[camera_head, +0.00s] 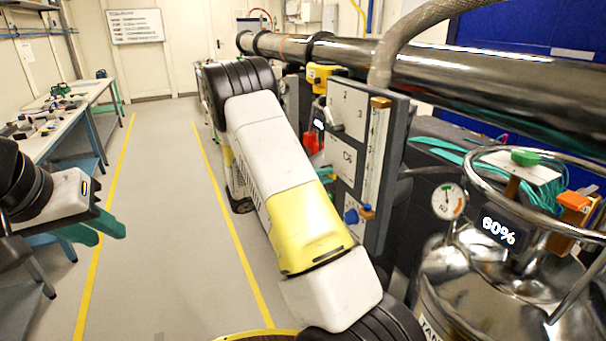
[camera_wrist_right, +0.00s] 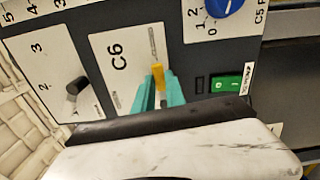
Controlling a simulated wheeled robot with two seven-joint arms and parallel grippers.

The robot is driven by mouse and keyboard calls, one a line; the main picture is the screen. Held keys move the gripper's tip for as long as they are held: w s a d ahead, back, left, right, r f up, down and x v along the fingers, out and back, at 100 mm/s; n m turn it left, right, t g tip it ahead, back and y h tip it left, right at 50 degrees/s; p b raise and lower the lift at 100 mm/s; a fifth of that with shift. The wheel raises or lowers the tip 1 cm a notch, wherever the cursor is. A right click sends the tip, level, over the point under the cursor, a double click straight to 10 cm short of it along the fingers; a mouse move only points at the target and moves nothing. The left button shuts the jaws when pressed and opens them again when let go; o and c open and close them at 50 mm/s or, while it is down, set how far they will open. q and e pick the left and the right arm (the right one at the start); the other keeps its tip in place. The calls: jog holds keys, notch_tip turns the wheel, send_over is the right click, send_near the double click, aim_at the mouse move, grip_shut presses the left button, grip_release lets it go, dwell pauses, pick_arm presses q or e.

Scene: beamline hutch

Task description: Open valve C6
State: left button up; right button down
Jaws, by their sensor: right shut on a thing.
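The C6 plate (camera_wrist_right: 118,55) is a white label on the grey valve panel, with a small slot beside the lettering. In the head view the C6 plate (camera_head: 346,160) sits at the middle of the panel. A small yellow handle (camera_wrist_right: 157,72) stands at the plate's lower right in the wrist view. My right gripper (camera_wrist_right: 158,88), with teal fingers, is shut on this handle. In the head view my right gripper (camera_head: 327,175) is largely hidden behind my right arm. My left gripper (camera_head: 110,234) is empty at the left, over the floor, its teal fingers apart.
On the panel are a black selector (camera_wrist_right: 77,86), a blue knob (camera_wrist_right: 222,5) and a green switch (camera_wrist_right: 228,85). A steel tank (camera_head: 480,280) with a gauge and a 60% display stands at right. A bench (camera_head: 60,125) lines the left. The aisle floor between is clear.

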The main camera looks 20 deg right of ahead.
jog(key=n, duration=0.1)
jog(key=r+n, duration=0.1)
jog(key=n, duration=0.2)
jog(key=shift+w+a+r, duration=0.1)
jog(key=shift+w+r, duration=0.2)
jog(key=shift+r, duration=0.05)
jog(key=n, duration=0.2)
jog(key=w+r+n, duration=0.1)
jog(key=n, duration=0.3)
jog(key=w+r+n, duration=0.1)
jog(key=n, duration=0.1)
jog(key=shift+w+a+n, duration=0.1)
jog(key=shift+w+n, duration=0.05)
jog(key=shift+n, duration=0.15)
jog(key=shift+w+r+n, duration=0.1)
jog(key=shift+w+n, duration=0.3)
jog(key=shift+n, duration=0.55)
jog(key=shift+w+r+n, duration=0.1)
jog(key=shift+w+n, duration=0.25)
jog(key=shift+n, duration=0.6)
jog(key=c, duration=1.4)
grip_release()
